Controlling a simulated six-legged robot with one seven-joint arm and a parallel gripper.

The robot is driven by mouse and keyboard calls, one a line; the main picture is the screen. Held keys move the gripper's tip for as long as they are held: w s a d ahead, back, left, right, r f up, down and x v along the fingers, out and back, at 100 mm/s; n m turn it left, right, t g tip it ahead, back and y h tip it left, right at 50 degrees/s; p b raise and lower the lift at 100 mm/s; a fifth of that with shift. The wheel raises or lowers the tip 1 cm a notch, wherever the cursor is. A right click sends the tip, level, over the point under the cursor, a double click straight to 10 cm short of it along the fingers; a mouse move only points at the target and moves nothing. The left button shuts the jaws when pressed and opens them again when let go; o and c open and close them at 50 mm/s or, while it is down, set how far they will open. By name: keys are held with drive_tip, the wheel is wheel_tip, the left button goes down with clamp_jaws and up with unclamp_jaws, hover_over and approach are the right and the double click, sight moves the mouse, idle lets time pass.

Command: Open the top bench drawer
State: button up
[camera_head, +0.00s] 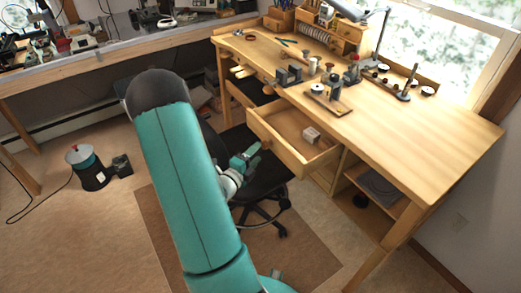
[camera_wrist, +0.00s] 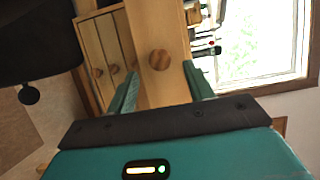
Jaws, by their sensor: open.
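The top bench drawer (camera_head: 285,157) is pulled out from the wooden bench (camera_head: 400,135), with its inside and a small pale block (camera_head: 311,135) showing. In the wrist view the drawer front (camera_wrist: 165,90) has a round brown knob (camera_wrist: 159,60). My gripper (camera_head: 246,158) is just in front of the drawer front in the head view. In the wrist view my gripper (camera_wrist: 160,70) is open, its two teal fingers apart on either side of the knob. I cannot tell whether the fingertips touch the drawer front.
A black office chair (camera_head: 262,185) stands close below my gripper, in front of the bench. More drawers with knobs (camera_wrist: 113,68) show left in the wrist view. Open shelves (camera_head: 375,190) lie under the bench. A black and teal canister (camera_head: 88,168) stands on the floor at left.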

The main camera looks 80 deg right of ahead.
sight(263, 146)
drive_tip(key=shift+x, duration=1.95)
drive_tip(key=shift+w+a, duration=0.1)
clamp_jaws()
